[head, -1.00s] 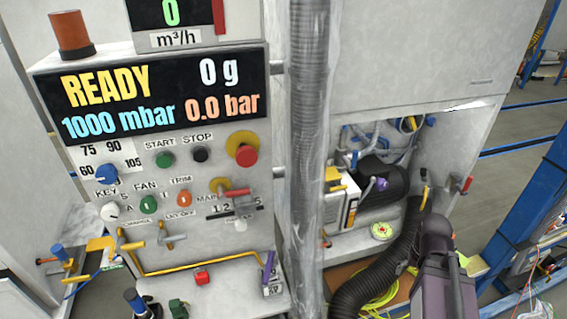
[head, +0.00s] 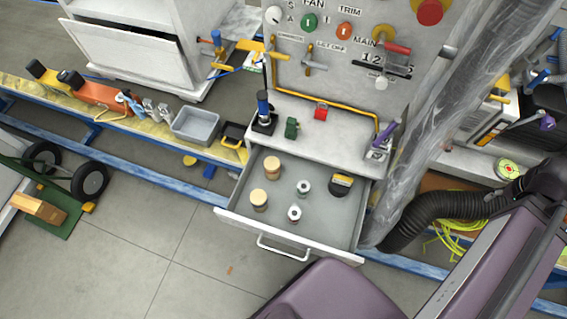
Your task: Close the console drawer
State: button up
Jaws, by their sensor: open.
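The console drawer (head: 330,223) is pulled open below the console shelf (head: 330,149) in the head view. It is grey inside, with a white front and a white bar handle (head: 283,250). Inside it are two wooden-topped cylinders (head: 259,199), two small metal-and-white round parts (head: 303,187) and a black-and-yellow item (head: 340,185). My purple-grey arm crosses the lower right, in front of and to the right of the drawer. My gripper is not visible in this view.
A blue-handled lever (head: 264,113) and a purple-handled lever (head: 384,138) stand on the shelf. A black corrugated hose (head: 440,212) lies right of the drawer. A rail bench with a grey bin (head: 195,125) runs left. The floor (head: 190,240) in front is clear.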

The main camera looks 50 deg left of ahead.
aim_at(328, 225)
jog(key=u, duration=0.1)
jog(key=k, duration=0.35)
jog(key=u, duration=1.05)
